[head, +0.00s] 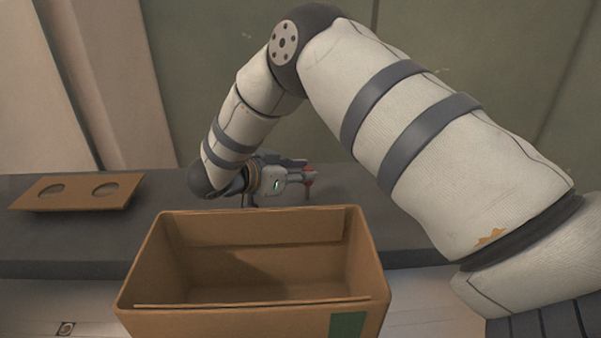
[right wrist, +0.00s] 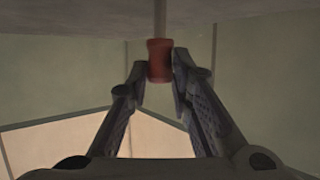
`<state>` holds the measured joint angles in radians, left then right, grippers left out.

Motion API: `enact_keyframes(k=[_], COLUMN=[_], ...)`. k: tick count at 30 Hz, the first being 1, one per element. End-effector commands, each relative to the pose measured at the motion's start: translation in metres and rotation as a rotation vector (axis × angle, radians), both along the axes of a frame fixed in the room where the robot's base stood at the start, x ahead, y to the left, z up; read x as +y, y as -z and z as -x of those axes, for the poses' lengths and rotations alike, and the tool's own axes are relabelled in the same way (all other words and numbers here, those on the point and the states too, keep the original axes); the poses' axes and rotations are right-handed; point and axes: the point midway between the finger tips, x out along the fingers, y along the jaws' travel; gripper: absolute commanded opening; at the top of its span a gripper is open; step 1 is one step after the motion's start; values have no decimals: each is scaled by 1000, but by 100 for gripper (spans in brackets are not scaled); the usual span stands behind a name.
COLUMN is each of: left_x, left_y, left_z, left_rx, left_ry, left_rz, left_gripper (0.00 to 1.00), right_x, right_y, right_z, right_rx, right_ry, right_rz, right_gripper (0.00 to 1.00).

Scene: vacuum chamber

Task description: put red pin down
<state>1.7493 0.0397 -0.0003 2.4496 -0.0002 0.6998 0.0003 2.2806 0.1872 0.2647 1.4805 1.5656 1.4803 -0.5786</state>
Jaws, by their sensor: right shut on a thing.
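My right gripper (head: 300,174) reaches over the dark grey table, behind the open box, with its fingers pointing right. It is shut on the red pin (head: 310,174), which shows as a small upright red piece at the fingertips. In the right wrist view the red part of the pin (right wrist: 159,61) sits between the two fingertips (right wrist: 160,72), and a thin grey shaft runs from it to the top edge of the picture. I cannot tell whether the pin touches the table. My left gripper is not in view.
A brown board with two round holes (head: 78,203) lies on the left of the table (head: 60,243). A large open, empty-looking brown box (head: 245,322) stands in front of the table. The table between board and gripper looks clear. Green wall panels (head: 230,60) rise behind.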

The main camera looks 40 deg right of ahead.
Motion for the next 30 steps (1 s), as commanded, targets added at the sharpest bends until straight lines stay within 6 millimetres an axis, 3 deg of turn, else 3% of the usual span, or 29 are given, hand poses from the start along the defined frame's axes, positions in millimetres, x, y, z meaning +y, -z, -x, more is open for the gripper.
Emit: enact_keyframes(k=[3, 4, 6, 16, 24, 30], left_x=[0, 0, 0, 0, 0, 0], left_y=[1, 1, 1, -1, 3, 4], left_z=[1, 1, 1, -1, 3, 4], left_rx=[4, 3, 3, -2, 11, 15], left_ry=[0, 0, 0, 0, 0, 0], left_rz=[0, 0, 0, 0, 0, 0], left_gripper=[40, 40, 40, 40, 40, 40], right_x=[0, 0, 0, 0, 52, 69], right_y=[4, 4, 4, -2, -20, -28], right_z=[0, 0, 0, 0, 0, 1], right_rx=[2, 1, 1, -2, 2, 2], right_ry=[0, 1, 0, 0, -3, 0], right_rz=[0, 0, 0, 0, 0, 1], right_gripper=[0, 24, 40, 40, 40, 40])
